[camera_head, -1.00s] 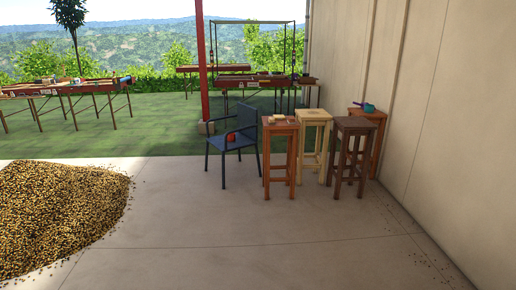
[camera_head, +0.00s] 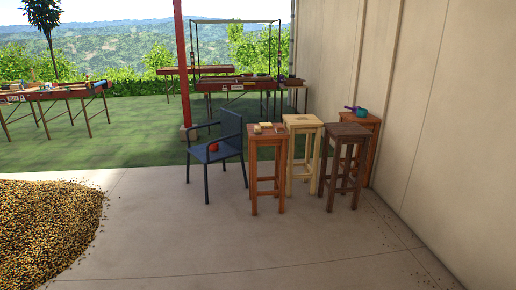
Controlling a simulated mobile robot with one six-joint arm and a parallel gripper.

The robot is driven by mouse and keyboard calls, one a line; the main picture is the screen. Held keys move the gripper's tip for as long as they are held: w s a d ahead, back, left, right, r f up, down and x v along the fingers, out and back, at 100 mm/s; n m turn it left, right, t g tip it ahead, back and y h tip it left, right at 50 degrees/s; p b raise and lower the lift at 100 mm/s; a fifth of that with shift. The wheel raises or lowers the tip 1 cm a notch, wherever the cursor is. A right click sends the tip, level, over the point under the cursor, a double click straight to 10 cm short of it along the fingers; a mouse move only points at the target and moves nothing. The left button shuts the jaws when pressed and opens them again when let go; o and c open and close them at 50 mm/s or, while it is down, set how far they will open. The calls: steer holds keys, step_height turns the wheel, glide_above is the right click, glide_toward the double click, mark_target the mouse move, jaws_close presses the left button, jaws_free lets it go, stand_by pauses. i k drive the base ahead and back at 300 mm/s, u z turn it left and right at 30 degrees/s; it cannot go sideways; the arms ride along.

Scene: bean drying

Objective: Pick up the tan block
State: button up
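A small tan block (camera_head: 265,125) appears to lie on top of the reddish-brown stool (camera_head: 266,140) near the middle of the view. Other small pieces lie close beside it on the same top, too small to tell apart clearly. My gripper is not in view, so whether it is open or shut does not show.
A blue armchair (camera_head: 230,150) holding a red ball (camera_head: 213,148) stands left of the stool. A pale stool (camera_head: 303,122) and a dark brown stool (camera_head: 347,131) stand to its right, near the wall (camera_head: 440,130). A bean pile (camera_head: 45,225) lies front left. The concrete floor ahead is clear.

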mark_target(257, 128)
steer(key=u, duration=0.05)
steer(key=i, duration=2.35)
steer(key=u, duration=0.2)
